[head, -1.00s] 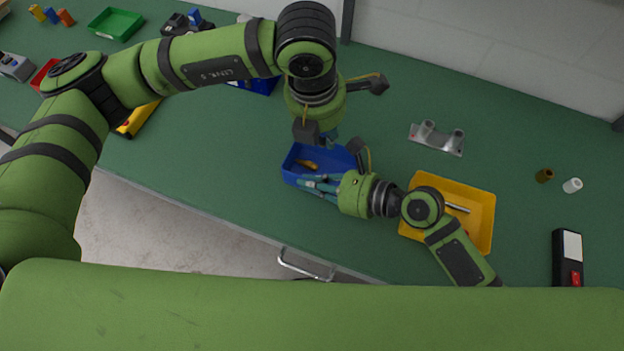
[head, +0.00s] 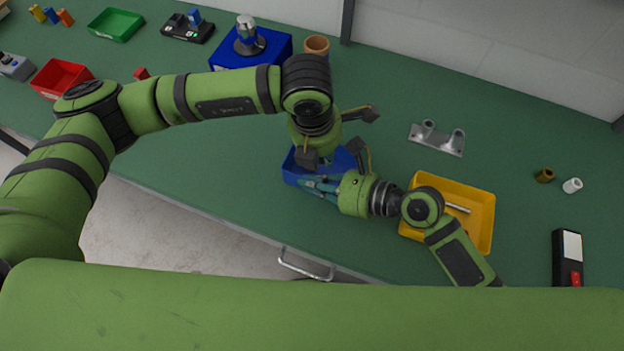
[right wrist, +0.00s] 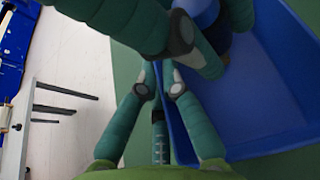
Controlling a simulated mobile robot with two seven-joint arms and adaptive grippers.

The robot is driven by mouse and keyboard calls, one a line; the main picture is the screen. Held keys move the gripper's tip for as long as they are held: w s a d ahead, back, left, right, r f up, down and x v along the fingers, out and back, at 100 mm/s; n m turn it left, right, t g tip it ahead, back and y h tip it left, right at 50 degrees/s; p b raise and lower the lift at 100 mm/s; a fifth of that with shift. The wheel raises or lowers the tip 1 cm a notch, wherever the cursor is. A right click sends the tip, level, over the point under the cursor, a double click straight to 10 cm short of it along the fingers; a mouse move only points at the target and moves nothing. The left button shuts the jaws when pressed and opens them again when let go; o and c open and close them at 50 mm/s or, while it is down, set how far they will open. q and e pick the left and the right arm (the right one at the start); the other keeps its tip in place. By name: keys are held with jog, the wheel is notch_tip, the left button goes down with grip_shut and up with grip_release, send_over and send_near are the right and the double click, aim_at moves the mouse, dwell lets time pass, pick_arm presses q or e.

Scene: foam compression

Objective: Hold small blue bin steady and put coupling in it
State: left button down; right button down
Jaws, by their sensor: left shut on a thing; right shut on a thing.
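The small blue bin (head: 293,173) sits on the green bench, partly covered by my arms. It fills the right side of the right wrist view (right wrist: 265,85). My right gripper (head: 318,185) is shut on the bin's near left wall, with fingers on both sides of it in the right wrist view (right wrist: 160,75). My left gripper (head: 322,163) is over the bin, pointing down, its fingers mostly hidden in the head view. In the right wrist view its fingers reach in low at the bin, closed around a blue piece (right wrist: 203,10), seemingly the coupling, mostly hidden.
A yellow tray (head: 483,235) with a metal rod stands right of the bin under my right forearm. A grey bracket (head: 437,138) lies behind it. A large blue box (head: 275,50), a brown pot (head: 316,45) and red and green trays stand farther back left.

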pick_arm(q)
jog(key=shift+f, duration=1.05)
jog(key=c, duration=1)
grip_release()
notch_tip(320, 180, up, 12)
jog(key=s+a, duration=0.1)
jog(key=shift+s, duration=0.15)
jog(key=shift+a, duration=0.1)
pick_arm(e)
jog(key=c, duration=1.3)
grip_release()
jog(key=shift+c, duration=0.2)
